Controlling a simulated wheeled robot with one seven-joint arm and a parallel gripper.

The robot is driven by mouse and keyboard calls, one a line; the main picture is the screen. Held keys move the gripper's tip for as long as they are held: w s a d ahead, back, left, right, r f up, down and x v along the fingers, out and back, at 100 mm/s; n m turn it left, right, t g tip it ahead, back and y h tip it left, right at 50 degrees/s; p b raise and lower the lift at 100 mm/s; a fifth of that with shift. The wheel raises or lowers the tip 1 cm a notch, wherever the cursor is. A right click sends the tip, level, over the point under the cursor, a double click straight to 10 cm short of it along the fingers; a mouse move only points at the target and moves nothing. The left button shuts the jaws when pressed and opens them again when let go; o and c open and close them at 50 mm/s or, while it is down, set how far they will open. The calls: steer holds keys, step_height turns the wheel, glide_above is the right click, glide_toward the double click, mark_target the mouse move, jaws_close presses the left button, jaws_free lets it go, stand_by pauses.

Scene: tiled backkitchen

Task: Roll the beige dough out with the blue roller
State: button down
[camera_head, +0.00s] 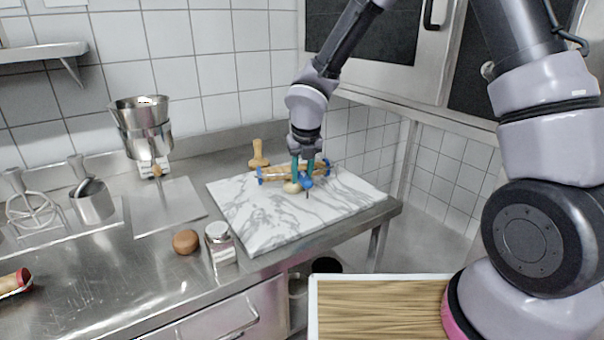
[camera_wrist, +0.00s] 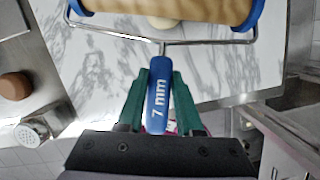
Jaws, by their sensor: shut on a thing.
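The blue roller has a wooden barrel with blue ends (camera_wrist: 175,8), a wire frame and a blue handle marked "7 mm" (camera_wrist: 159,95). In the head view the roller (camera_head: 270,177) is over the marble board (camera_head: 335,218). My gripper (camera_head: 308,165) points down there; its green fingers (camera_wrist: 159,88) are shut on the handle in the wrist view. The beige dough (camera_head: 291,188) is a small round lump at the near side of the barrel. In the wrist view the dough (camera_wrist: 163,22) is partly hidden by the barrel and frame. I cannot tell if they touch.
A wooden stamp-like tool (camera_head: 258,155) stands behind the board. A brown round object (camera_head: 186,242) and a metal-lidded shaker (camera_head: 220,245) stand at its left front. A metal pot (camera_head: 142,130) and utensils are farther left. Most of the board's front is clear.

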steer(key=shift+f, duration=0.35)
stand_by(0.4)
